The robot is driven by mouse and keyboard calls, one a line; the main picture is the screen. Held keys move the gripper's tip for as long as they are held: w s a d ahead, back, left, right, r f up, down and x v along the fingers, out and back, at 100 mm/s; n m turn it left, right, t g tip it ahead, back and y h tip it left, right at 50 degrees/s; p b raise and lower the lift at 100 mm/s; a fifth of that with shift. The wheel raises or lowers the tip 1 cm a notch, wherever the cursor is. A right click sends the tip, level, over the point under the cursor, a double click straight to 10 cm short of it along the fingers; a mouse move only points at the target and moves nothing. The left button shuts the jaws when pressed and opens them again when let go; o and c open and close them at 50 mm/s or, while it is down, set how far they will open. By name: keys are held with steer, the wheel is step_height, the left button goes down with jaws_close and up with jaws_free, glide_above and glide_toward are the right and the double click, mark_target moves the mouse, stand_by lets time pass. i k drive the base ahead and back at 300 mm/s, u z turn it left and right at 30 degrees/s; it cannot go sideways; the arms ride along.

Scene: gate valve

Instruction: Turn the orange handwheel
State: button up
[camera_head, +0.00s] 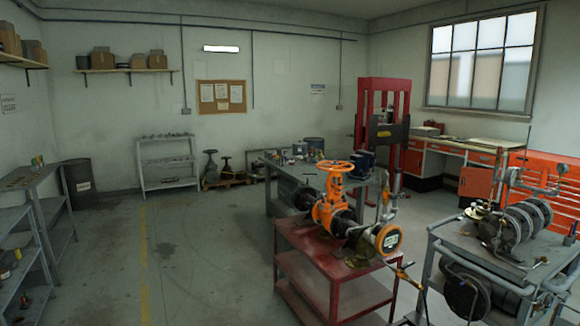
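The orange handwheel (335,166) sits level on top of an orange gate valve (331,207). The valve stands upright in a short pipe run on a red cart (310,247), right of the middle of the view. The pipe's near end is an orange flange with a pale round face (389,240). The wheel's rim looks clear, with nothing touching it. My gripper does not show in this view.
A grey cart (480,250) with coiled equipment stands close on the right. A grey workbench (290,185) with cans is behind the valve. Grey shelves (35,235) line the left. The floor (190,250) left of the red cart is open.

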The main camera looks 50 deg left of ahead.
mark_target(335, 168)
steer(key=u, duration=1.75)
steer(key=i, duration=1.8)
steer(key=u, duration=0.7)
steer(key=i, duration=2.15)
steer(key=z, duration=0.2)
steer(key=i, duration=1.35)
steer(key=z, duration=0.25)
steer(key=k, duration=0.85)
steer(key=z, duration=0.2)
steer(key=i, duration=0.85)
